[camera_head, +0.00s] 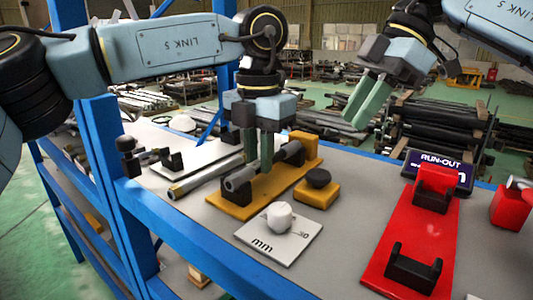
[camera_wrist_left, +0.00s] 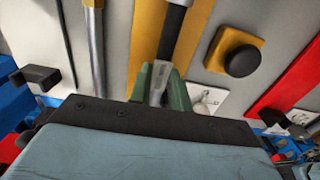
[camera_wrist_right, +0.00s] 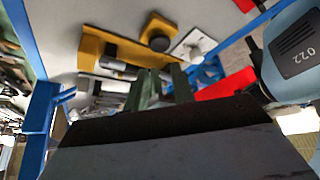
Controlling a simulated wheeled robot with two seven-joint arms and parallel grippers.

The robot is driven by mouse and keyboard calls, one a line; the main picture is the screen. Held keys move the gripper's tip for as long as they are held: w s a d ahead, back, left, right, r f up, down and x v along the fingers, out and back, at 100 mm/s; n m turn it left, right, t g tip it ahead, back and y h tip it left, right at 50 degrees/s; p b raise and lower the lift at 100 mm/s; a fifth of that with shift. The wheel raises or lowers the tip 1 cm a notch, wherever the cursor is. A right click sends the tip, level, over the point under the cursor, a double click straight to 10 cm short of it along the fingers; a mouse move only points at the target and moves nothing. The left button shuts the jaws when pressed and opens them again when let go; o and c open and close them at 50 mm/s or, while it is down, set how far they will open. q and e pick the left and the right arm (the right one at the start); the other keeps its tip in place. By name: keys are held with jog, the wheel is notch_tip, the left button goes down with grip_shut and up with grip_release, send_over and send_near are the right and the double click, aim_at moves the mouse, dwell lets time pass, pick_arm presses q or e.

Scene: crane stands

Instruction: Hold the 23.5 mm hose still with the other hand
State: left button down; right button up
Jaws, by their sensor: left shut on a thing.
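A dark grey hose (camera_head: 240,179) lies along a yellow stand (camera_head: 233,207) on the grey bench top. It rests in the stand's supports, its near end pointing left. My left gripper (camera_head: 266,160) reaches down from above and is shut on the hose near its middle. In the left wrist view the hose (camera_wrist_left: 173,38) runs up and away from between the green fingers (camera_wrist_left: 160,88). My right gripper (camera_head: 365,103) hangs in the air to the right, above the bench's far side. Its green fingers (camera_wrist_right: 163,88) are apart with nothing between them.
A silver rod (camera_head: 203,180) lies left of the yellow stand. A yellow block with a black knob (camera_head: 318,193), a white "mm" plate (camera_head: 262,244) and a red stand (camera_head: 408,239) stand to the right. A dark "RUN-OUT" sign (camera_head: 438,163) is behind. Blue posts (camera_head: 122,180) flank the bench.

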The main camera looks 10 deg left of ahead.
jog(key=shift+a+r+n, duration=0.15)
jog(key=shift+r+n, duration=0.05)
jog(key=shift+n, duration=0.6)
jog(key=c, duration=0.5)
jog(key=n, duration=0.3)
jog(key=shift+s+a+r+h, duration=0.2)
jog(key=shift+a+r+h, duration=0.1)
jog(key=shift+r+h, duration=0.1)
grip_shut()
jog(key=s+a+r+n+t+h, duration=0.1)
jog(key=r+n+h, duration=0.1)
jog(key=n, duration=0.9)
jog(key=s+a+r+n+t+h, duration=0.1)
jog(key=s+a+r+n, duration=0.1)
jog(key=n, duration=0.9)
jog(key=shift+a+r+t+h, duration=0.2)
jog(key=shift+r+t+h, duration=0.2)
jog(key=shift+r, duration=0.3)
